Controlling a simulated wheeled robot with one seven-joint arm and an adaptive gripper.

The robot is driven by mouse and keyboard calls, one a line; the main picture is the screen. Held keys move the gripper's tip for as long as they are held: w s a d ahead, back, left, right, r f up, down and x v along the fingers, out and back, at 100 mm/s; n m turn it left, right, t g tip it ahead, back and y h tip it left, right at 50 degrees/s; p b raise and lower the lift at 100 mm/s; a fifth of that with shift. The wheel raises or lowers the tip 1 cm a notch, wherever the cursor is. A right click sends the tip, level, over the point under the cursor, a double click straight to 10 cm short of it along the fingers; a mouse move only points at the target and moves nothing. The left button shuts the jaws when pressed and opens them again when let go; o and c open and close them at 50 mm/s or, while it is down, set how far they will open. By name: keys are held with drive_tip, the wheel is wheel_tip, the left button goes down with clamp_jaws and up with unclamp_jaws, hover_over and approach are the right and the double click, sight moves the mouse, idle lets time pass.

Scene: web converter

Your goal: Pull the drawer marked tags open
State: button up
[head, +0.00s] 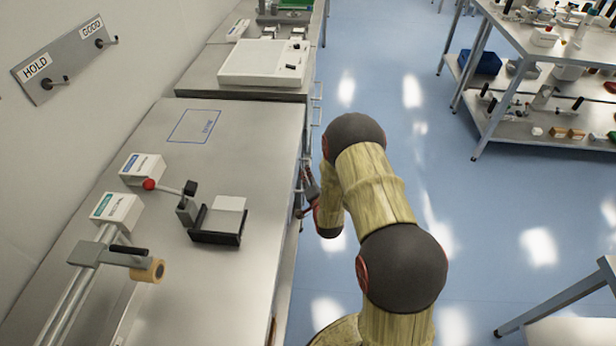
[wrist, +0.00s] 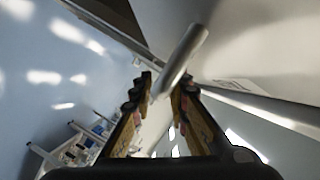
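In the wrist view a grey metal bar handle (wrist: 182,60) stands out from a pale front panel (wrist: 250,45). A small label (wrist: 235,86) is on that panel; its text cannot be read. I cannot tell whether this is the tags drawer. My gripper (wrist: 167,82) is open, one finger on each side of the bar, whose near end lies between the fingers. Gaps seem to remain beside the bar. In the head view my gripper (head: 308,194) is at the right side of the near bench, below its top; the drawer fronts are hidden from above.
The bench top (head: 150,250) carries two small white boxes (head: 117,208), a red-knobbed lever (head: 150,184) and a black tray (head: 218,236). More handles (head: 316,100) jut from the farther bench's side.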

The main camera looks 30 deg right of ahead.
drive_tip(key=shift+w, duration=0.2)
drive_tip(key=shift+c, duration=0.4)
clamp_jaws()
drive_tip(key=shift+f, duration=0.1)
